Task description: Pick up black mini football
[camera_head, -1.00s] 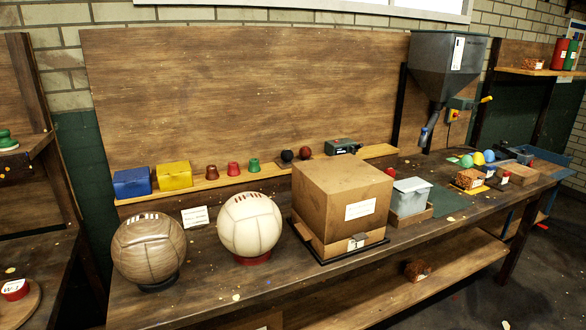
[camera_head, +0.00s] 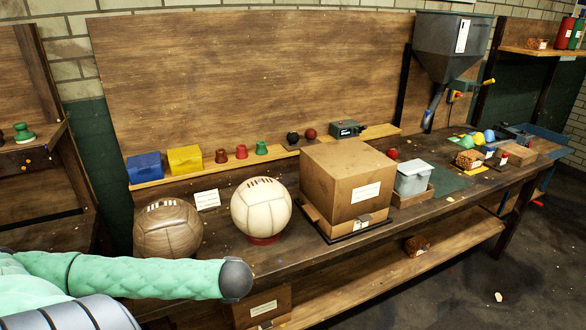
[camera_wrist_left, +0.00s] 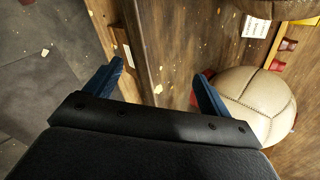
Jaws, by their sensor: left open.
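The black mini football (camera_head: 292,138) is a small dark ball on the narrow shelf at the back of the workbench. It sits just left of a small dark red ball (camera_head: 310,134). My left arm reaches in low from the left in the head view, but its gripper does not show there. In the left wrist view my left gripper (camera_wrist_left: 158,70) has its two blue fingers apart with nothing between them. It is over the bench's front edge beside the white ball. The black mini football is not seen in the wrist view. My right gripper is not in view.
A brown leather ball (camera_head: 168,232) and a white ball (camera_head: 261,207) on a red ring stand on the bench (camera_head: 300,258). The white ball also shows in the wrist view (camera_wrist_left: 262,95). A large cardboard box (camera_head: 345,180) stands in front of the shelf, below the mini balls.

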